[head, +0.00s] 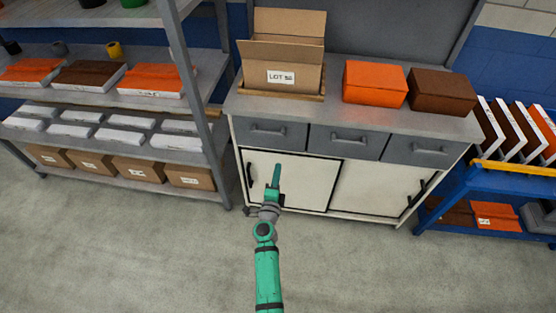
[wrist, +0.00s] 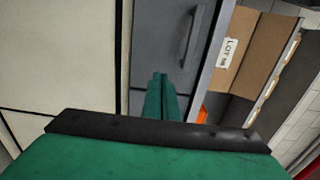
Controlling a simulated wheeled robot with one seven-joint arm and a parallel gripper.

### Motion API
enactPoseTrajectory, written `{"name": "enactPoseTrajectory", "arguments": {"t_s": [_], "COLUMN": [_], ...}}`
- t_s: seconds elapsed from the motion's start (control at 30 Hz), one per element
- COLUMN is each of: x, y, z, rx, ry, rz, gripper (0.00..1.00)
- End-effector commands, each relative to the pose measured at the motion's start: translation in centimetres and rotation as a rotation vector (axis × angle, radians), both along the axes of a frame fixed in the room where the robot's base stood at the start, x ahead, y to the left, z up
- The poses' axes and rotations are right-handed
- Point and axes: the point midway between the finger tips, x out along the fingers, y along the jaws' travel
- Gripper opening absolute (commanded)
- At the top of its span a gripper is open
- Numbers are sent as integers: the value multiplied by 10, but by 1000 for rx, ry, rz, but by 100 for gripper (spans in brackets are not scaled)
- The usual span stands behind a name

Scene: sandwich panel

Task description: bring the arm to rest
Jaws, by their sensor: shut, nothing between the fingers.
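My green arm reaches up from the bottom middle of the head view. My gripper (head: 276,174) is in front of the left white door of the cabinet (head: 335,193), with its fingers pointing up. In the wrist view the gripper (wrist: 159,78) shows its two green fingers together, with nothing between them. Behind the fingertips in that view are the grey drawer front (wrist: 165,40) and its handle (wrist: 190,38). The gap between the fingers and the cabinet is hard to judge.
On the cabinet top stand an open cardboard box (head: 283,55) marked LOT, an orange box (head: 375,82) and a brown box (head: 442,92). A grey shelf rack (head: 190,90) stands at left, a blue cart (head: 485,182) with panels at right. The floor (head: 150,260) in front is clear.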

Motion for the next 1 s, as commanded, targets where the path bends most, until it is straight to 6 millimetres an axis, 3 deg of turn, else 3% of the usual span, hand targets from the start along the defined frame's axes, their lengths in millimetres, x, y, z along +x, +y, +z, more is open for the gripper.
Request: {"name": "enactPoseTrajectory", "arguments": {"t_s": [0.27,0.37,0.47,0.7,1.0], "x": [-4,-15,-42,-138,-257], "y": [1,-4,-13,-38,-56], "z": [-1,-6,-14,-28,-22], "rx": [-4,-35,-108,-376,-704], "ry": [1,6,14,42,89], "rz": [2,1,2,16,49], "gripper": [0,0,0,0,0]}}
